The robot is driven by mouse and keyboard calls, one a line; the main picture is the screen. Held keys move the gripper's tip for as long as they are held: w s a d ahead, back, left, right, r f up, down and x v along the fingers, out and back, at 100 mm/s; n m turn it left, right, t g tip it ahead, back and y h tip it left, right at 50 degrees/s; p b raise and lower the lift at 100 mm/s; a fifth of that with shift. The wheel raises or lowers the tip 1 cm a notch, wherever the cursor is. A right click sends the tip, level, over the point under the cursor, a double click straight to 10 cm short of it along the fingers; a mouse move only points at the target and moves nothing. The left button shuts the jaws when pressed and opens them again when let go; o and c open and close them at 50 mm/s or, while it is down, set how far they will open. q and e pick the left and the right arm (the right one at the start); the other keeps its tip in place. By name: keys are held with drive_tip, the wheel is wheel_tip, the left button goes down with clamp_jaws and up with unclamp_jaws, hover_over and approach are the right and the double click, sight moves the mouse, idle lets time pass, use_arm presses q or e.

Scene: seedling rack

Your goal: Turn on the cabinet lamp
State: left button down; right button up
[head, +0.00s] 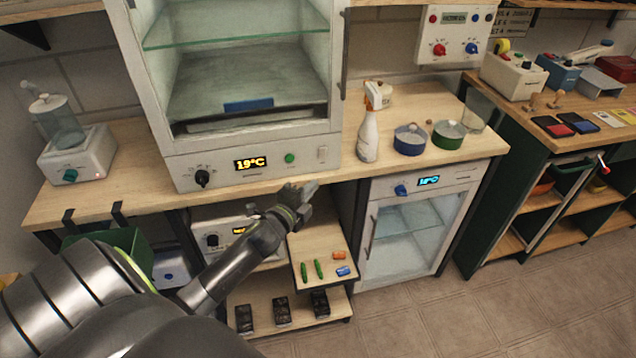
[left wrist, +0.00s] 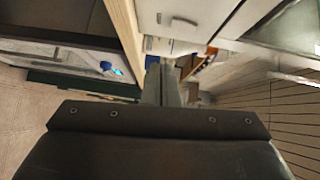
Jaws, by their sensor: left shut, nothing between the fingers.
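The tall white cabinet (head: 265,178) stands on the wooden bench in the head view, with glass shelves inside. Its front panel carries a black dial (head: 202,178), a yellow "19°C" display (head: 250,164), a green button (head: 290,158) and a white rocker switch (head: 322,154) at the right end. No clear lamp glow shows inside. My left gripper (head: 312,186) is shut and empty, in front of the bench edge, below the rocker switch and apart from it in the picture. Its closed fingers (left wrist: 164,82) also show in the left wrist view. My right gripper is not in view.
A spray bottle (head: 368,135) and blue and green pots (head: 410,139) stand right of the cabinet. Below are a small fridge (head: 408,225) with a blue display and a pull-out shelf (head: 325,251) with small items. A stirrer-like device (head: 78,158) is at left.

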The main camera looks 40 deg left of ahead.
use_arm(q)
drive_tip(key=shift+s+d+b, duration=0.15)
drive_tip(key=shift+s+b, duration=0.15)
drive_tip(key=shift+s, duration=0.85)
drive_tip(key=shift+s+d+b, duration=0.15)
drive_tip(key=shift+s+b, duration=0.1)
drive_tip(key=shift+s, duration=0.9)
drive_tip(key=shift+f, duration=0.1)
drive_tip(key=s+a+f+n+g+y, duration=0.1)
drive_tip(key=s+f+n+g, duration=0.3)
drive_tip(key=f, duration=0.6)
drive_tip(key=s+f+n+g, duration=0.15)
drive_tip(key=s+f, duration=0.35)
drive_tip(key=f, duration=0.5)
drive_tip(key=s+a+f+n+g+y, duration=0.1)
drive_tip(key=s+f+n+g, duration=0.3)
drive_tip(key=f, duration=0.7)
drive_tip(key=s+d+f+n+g, duration=0.2)
drive_tip(key=s+f, duration=0.3)
drive_tip(key=s, duration=0.5)
drive_tip(key=s+d+f+n+g+h, duration=0.1)
drive_tip(key=s+d+f, duration=0.4)
drive_tip(key=s, duration=0.5)
drive_tip(key=s+d+f+n+g+h, duration=0.1)
drive_tip(key=s+d+f+n+g, duration=0.2)
drive_tip(key=s+f, duration=0.4)
drive_tip(key=s+n, duration=0.1)
drive_tip(key=s, duration=0.2)
drive_tip(key=shift+d, duration=0.2)
drive_tip(key=shift+n+g, duration=0.25)
